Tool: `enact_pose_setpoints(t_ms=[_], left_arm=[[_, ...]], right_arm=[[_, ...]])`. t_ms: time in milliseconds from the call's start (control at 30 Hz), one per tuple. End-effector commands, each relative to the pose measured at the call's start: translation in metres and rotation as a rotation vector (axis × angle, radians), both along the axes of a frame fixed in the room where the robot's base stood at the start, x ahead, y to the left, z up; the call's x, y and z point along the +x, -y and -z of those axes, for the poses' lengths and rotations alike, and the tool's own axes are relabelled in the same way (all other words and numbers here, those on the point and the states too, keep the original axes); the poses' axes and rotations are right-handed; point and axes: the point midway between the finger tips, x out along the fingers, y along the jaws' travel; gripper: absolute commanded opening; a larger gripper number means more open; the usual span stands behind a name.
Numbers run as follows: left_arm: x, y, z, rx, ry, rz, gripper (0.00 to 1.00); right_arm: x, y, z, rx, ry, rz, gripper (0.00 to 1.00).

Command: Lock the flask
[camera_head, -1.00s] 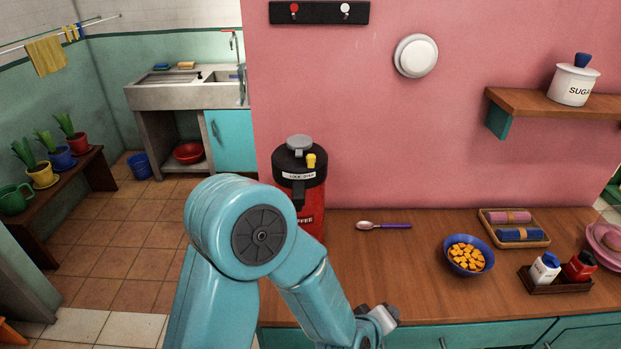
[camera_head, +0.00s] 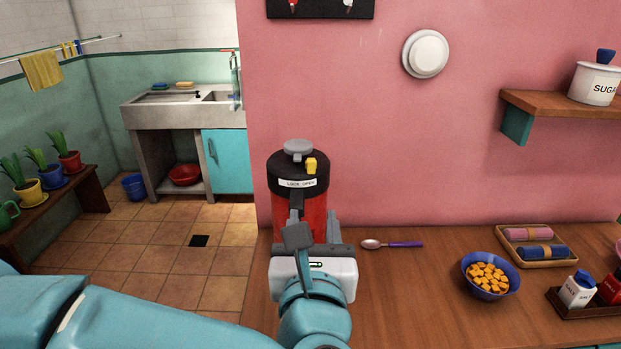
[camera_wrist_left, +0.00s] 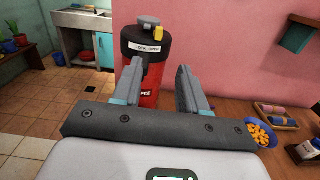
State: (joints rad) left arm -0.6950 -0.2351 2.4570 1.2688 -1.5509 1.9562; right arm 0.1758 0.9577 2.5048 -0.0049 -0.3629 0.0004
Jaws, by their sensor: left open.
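The flask (camera_head: 314,215) is a red cylinder with a black top, standing upright on the wooden counter against the pink wall. Its top carries a grey knob (camera_head: 298,147), a yellow tab (camera_head: 311,165) and a white label reading "LOCK OPEN" (camera_head: 298,183). My left gripper (camera_head: 315,225) is open and empty in front of the flask, below its black top, and hides part of its body. In the left wrist view the flask (camera_wrist_left: 148,88) shows between and beyond the two fingers (camera_wrist_left: 160,82). I cannot tell if a finger touches it. My right gripper is not in view.
A spoon (camera_head: 392,244) with a purple handle lies right of the flask. A blue bowl of orange pieces (camera_head: 490,276), a tray of rolled cloths (camera_head: 538,246) and a shaker rack (camera_head: 580,309) stand farther right. The counter's left edge is close to the flask.

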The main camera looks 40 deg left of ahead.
Motion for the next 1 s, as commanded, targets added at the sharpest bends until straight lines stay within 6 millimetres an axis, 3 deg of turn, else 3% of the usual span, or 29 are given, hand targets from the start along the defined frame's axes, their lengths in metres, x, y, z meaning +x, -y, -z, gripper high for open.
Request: enact_pose_setpoints(t_ms=[167, 700, 1000], left_arm=[[0.007, -0.012, -0.002, -0.023, 0.013, -0.015, 0.43], [0.096, -0.087, -0.002, -0.018, 0.008, -0.011, 0.43], [0.12, -0.107, -0.001, -0.017, 0.011, -0.007, 0.43]], right_arm=[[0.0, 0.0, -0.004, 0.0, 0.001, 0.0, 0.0], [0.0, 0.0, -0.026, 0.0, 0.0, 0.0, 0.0], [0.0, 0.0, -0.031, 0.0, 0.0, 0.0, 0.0]])
